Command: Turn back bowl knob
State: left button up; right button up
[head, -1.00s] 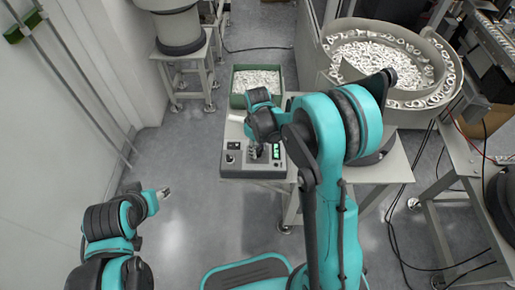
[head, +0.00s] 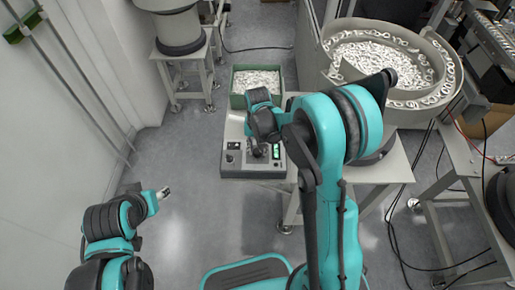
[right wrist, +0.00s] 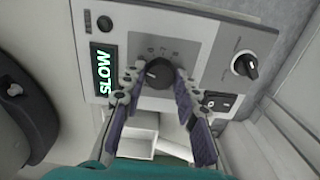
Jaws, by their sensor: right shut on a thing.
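A grey control box (head: 228,172) stands on the table below the green bin. The right wrist view shows its panel (right wrist: 205,50) close up, with a round black knob (right wrist: 158,72) in the middle, ringed by small marks. My right gripper (right wrist: 155,82) is shut on this knob, one finger on each side. In the head view my right gripper (head: 259,151) is over the panel and hides the knob. A green display (right wrist: 100,78) beside the knob reads "SLOW". My left gripper (head: 164,192) is over the floor, far from the box; its jaws are too small to read.
A second black knob (right wrist: 245,65) and a rocker switch (right wrist: 217,102) sit close to the right finger. A green bin (head: 237,98) of white parts stands behind the box. A large bowl feeder (head: 440,95) full of white parts stands at the right.

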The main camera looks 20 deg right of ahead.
aim_at(258, 151)
jog(key=shift+m, duration=1.3)
jog(key=o, duration=1.2)
jog(key=shift+c, duration=0.2)
notch_tip(258, 151, up, 12)
